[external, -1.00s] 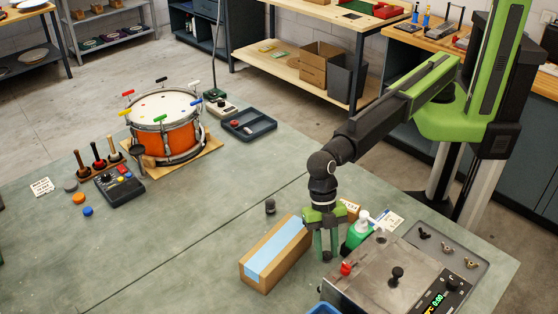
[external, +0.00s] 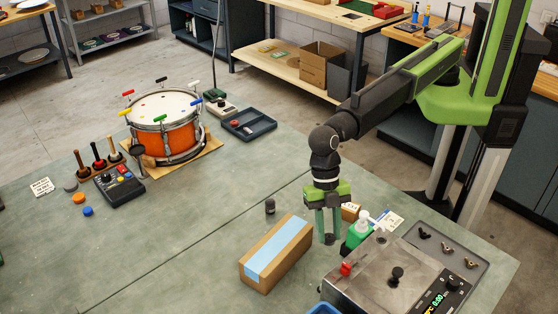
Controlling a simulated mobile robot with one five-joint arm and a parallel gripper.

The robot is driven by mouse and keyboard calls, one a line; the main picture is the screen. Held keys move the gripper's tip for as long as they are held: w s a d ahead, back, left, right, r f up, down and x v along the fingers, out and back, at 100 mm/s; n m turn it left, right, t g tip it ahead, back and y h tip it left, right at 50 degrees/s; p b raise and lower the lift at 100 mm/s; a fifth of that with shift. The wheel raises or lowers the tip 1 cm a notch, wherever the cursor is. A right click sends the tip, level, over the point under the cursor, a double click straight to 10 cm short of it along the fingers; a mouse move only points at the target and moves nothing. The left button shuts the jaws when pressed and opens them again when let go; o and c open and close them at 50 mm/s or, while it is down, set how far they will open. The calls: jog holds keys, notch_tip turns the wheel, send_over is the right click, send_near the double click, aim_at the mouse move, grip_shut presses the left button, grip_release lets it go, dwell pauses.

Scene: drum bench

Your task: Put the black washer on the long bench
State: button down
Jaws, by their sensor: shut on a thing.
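My gripper (external: 330,240) points down above the grey-green bench top, between the cardboard box and the green bottle. Its green fingers are shut on a small dark piece at the tips, which looks like the black washer (external: 330,238); the fingers partly hide it. It seems held clear of the surface. The large grey-green bench (external: 190,245) fills the foreground and has a dark seam across it. I cannot tell whether this or the wooden bench at the back (external: 285,78) is the long bench.
The cardboard box (external: 276,255) with a blue strip lies left of my gripper. A green bottle (external: 358,232) and a metal machine (external: 375,275) stand close on the right. A small black cylinder (external: 270,207) stands behind the box. The orange drum (external: 168,140) is farther left. The bench's middle left is clear.

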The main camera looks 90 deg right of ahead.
aim_at(326, 267)
notch_tip(326, 267, down, 10)
jog(key=b, duration=1)
jog(key=shift+f, duration=0.2)
jog(key=shift+r, duration=0.2)
jog(key=shift+f, duration=0.1)
jog(key=c, duration=1.1)
grip_release()
jog(key=shift+r+p, duration=0.3)
jog(key=shift+r, duration=0.1)
jog(key=p+v, duration=1)
jog(key=v, duration=0.1)
jog(key=shift+d, duration=0.25)
jog(key=shift+r, duration=0.15)
